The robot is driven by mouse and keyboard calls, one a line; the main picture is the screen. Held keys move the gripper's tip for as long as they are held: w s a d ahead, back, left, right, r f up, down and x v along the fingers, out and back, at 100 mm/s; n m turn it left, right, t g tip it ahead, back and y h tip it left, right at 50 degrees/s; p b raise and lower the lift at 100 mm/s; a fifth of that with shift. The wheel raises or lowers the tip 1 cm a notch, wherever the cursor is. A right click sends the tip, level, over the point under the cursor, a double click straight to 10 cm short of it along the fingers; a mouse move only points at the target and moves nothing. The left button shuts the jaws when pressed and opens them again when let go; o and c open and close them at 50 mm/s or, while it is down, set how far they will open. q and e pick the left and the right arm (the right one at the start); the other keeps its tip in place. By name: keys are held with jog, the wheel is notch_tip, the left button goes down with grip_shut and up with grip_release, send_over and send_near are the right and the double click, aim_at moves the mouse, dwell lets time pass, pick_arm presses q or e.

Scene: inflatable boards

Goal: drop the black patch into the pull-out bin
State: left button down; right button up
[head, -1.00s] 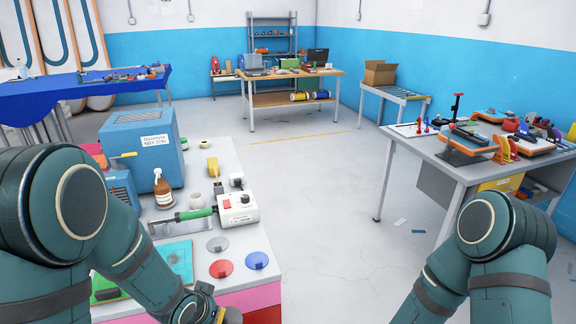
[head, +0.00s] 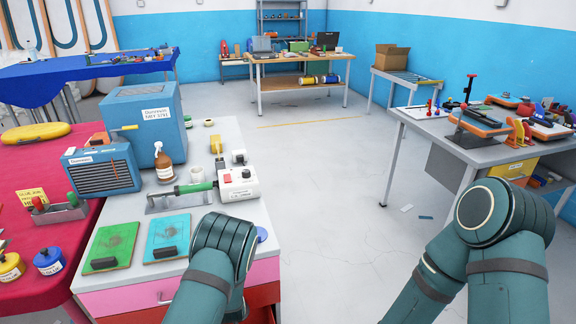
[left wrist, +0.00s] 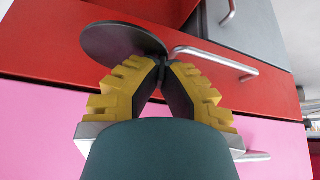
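In the left wrist view, my left gripper (left wrist: 160,68) has its yellow-padded fingers closed together at the tips on a small dark tab. The black patch (left wrist: 120,40), a thin dark disc, extends from that tab to the left, clear of the drawer fronts. Behind it is a red drawer front (left wrist: 50,45) with a metal handle. The red drawer also shows low in the head view (head: 262,298), partly behind my left arm. My right gripper is outside the views.
The grey bench top (head: 205,150) holds a blue machine (head: 150,120), a brown bottle (head: 164,165), a white control box (head: 238,183) and green and teal plates. A pink drawer (head: 130,299) is below. Open floor lies right of the bench, before a grey table (head: 440,135).

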pick_arm(q)
notch_tip(320, 180, down, 6)
jog(key=b, duration=0.3)
dwell(0.3)
jog(key=c, duration=1.1)
grip_release()
jog(key=shift+o, duration=0.2)
jog(key=v, duration=1.2)
jog(key=shift+s, duration=0.1)
